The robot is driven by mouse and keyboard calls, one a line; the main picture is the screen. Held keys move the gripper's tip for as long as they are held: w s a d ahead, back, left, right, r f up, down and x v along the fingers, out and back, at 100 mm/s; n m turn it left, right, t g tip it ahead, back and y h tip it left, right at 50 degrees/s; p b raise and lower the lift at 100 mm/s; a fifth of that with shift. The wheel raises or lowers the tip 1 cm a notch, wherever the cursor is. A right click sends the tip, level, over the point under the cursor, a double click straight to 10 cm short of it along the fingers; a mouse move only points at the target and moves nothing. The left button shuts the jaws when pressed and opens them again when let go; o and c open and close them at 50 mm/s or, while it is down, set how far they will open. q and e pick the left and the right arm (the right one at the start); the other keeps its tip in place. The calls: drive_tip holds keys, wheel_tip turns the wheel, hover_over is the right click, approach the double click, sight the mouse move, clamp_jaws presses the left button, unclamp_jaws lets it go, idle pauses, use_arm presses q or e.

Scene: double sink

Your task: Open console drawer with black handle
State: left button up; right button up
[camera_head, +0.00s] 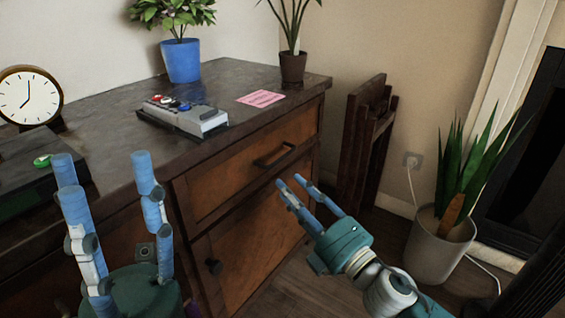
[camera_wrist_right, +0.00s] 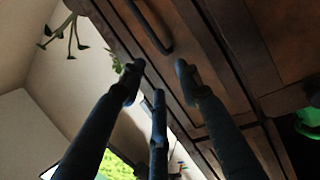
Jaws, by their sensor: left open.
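The wooden console has a brown drawer (camera_head: 240,178) below its dark top, and the drawer front sits flush. Its black bar handle (camera_head: 276,158) is fixed on the front, and the handle also shows at the top of the right wrist view (camera_wrist_right: 150,33). My right gripper (camera_head: 289,181) is open and empty, its fingertips just below and in front of the handle, apart from it. In the right wrist view its fingers (camera_wrist_right: 160,80) are spread, with the handle beyond the tips. My left gripper (camera_head: 102,160) is open and empty, fingers upward, in front of the console's left part.
A cabinet door with a dark knob (camera_head: 213,267) is below the drawer. On top stand a clock (camera_head: 30,97), a blue-potted plant (camera_head: 181,62), a game console (camera_head: 184,115) and a pink note (camera_head: 261,98). A potted plant (camera_head: 440,245) stands on the floor at right.

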sight(283, 158)
drive_tip(key=shift+t+h, duration=0.5)
drive_tip(key=shift+h, duration=0.4)
drive_tip(key=w, duration=0.4)
drive_tip(key=w+a+b, duration=0.1)
drive_tip(key=w, duration=0.3)
drive_tip(key=w+a+r+b, duration=0.1)
drive_tip(key=w, duration=0.3)
drive_tip(key=shift+w+a+r, duration=0.1)
drive_tip(key=shift+a, duration=0.1)
clamp_jaws()
